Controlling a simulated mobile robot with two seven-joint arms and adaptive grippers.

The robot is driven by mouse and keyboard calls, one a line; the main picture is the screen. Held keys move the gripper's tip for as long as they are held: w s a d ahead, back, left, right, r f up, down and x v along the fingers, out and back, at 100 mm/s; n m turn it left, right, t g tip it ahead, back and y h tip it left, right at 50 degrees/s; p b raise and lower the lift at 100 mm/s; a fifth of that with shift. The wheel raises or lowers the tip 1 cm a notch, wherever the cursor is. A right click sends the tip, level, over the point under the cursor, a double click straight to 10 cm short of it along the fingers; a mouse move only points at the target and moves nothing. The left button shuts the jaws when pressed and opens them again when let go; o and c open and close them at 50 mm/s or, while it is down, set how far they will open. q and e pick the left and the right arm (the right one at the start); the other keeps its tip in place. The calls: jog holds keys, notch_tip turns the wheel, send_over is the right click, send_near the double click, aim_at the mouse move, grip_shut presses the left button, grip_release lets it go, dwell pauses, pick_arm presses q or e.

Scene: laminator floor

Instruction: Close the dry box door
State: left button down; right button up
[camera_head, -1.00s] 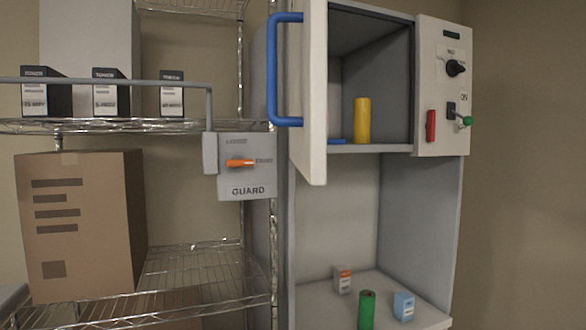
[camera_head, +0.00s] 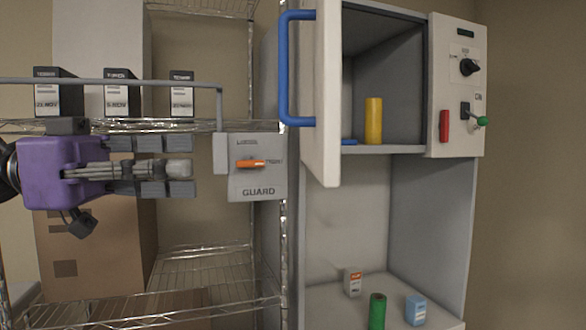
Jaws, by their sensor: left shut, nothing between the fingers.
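The dry box (camera_head: 383,85) stands at the right with its white door (camera_head: 321,95) swung open toward me. The door hinges at its left side and has a blue handle (camera_head: 284,68) on its outer face. Inside the dry box are a yellow cylinder (camera_head: 373,120) and a small blue item (camera_head: 348,142). My left gripper (camera_head: 192,168) reaches in from the left, with its fingers pointing right. It is shut and empty, in front of the wire shelf, and apart from the door and handle. My right gripper is not in view.
A grey guard box (camera_head: 257,168) with an orange switch sits just right of my left fingertips, below a grey rail (camera_head: 150,82). A control panel (camera_head: 458,85) is right of the dry box. Toner boxes (camera_head: 120,95) and a carton (camera_head: 95,240) fill the shelves.

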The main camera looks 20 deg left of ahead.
pick_arm(q)
send_near(321, 169)
jog(key=b+x, duration=0.1)
jog(key=x, duration=0.2)
jog(key=b+x, duration=0.1)
jog(key=x, duration=0.1)
jog(key=shift+w+d+f+b, duration=0.2)
jog(key=shift+w+f+b, duration=0.1)
jog(key=shift+w+b, duration=0.1)
jog(key=shift+d, duration=0.3)
jog(key=shift+d+r, duration=0.15)
jog(key=shift+d, duration=0.1)
jog(key=shift+d+r+b, duration=0.1)
jog(key=shift+b, duration=0.2)
jog(key=shift+r, duration=0.1)
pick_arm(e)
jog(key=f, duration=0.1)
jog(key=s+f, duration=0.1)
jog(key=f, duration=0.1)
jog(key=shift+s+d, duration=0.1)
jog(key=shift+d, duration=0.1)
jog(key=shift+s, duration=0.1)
